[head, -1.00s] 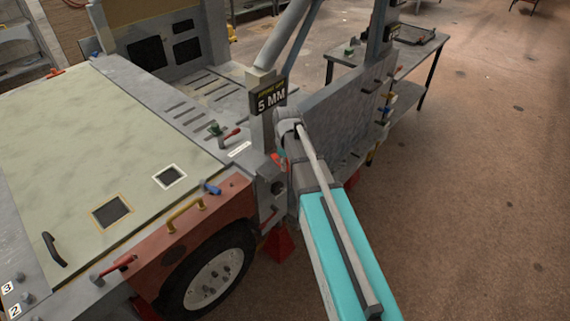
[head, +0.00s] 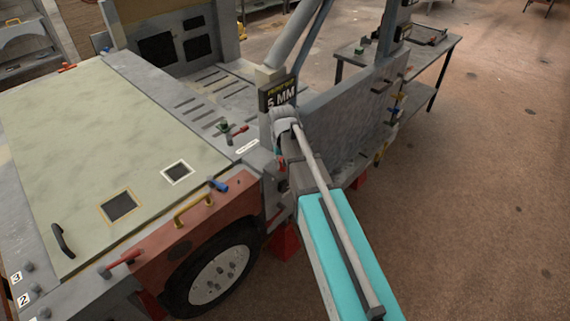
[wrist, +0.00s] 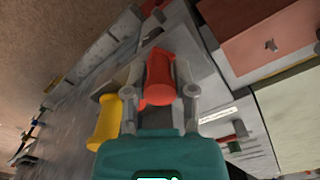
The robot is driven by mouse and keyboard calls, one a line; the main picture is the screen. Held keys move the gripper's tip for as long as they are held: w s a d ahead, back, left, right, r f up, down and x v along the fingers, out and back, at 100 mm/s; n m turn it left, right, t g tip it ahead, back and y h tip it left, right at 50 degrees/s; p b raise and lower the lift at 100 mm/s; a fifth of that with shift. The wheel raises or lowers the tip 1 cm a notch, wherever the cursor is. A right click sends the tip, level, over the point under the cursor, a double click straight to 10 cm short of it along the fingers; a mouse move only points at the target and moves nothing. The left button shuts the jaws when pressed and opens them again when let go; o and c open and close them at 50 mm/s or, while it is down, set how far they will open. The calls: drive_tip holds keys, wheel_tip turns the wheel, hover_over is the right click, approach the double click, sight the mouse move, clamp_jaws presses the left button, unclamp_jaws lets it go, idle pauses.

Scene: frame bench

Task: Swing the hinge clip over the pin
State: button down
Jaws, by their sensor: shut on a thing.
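In the wrist view, my gripper (wrist: 160,97) is shut on a red handle-like part (wrist: 158,76), with one grey finger on each side of it. I take this part for the hinge clip, but its hinge and shape are not clear. A yellow part (wrist: 106,122) is just left of the left finger. I cannot make out the pin in either view. In the head view, the gripper is mostly hidden behind my arm, at the frame corner below the 5 MM sign (head: 279,97).
A red-handled fitting (head: 238,131) stands on the frame's deck left of my arm. A blue part (head: 218,185) and a yellow handle (head: 192,210) are on the front edge, above the wheel (head: 222,274). A workbench (head: 440,55) stands behind. The floor at right is clear.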

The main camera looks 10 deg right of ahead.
drive_tip(key=m, duration=0.1)
drive_tip(key=a+m, duration=0.1)
drive_tip(key=m, duration=0.1)
drive_tip(key=w+m, duration=0.1)
drive_tip(key=shift+w+a+m, duration=0.1)
drive_tip(key=shift+a+m, duration=0.2)
drive_tip(key=shift+m, duration=0.1)
drive_tip(key=c, duration=0.5)
unclamp_jaws()
drive_tip(key=shift+w, duration=0.1)
drive_tip(key=shift+c, duration=0.2)
drive_tip(key=shift+r, duration=0.2)
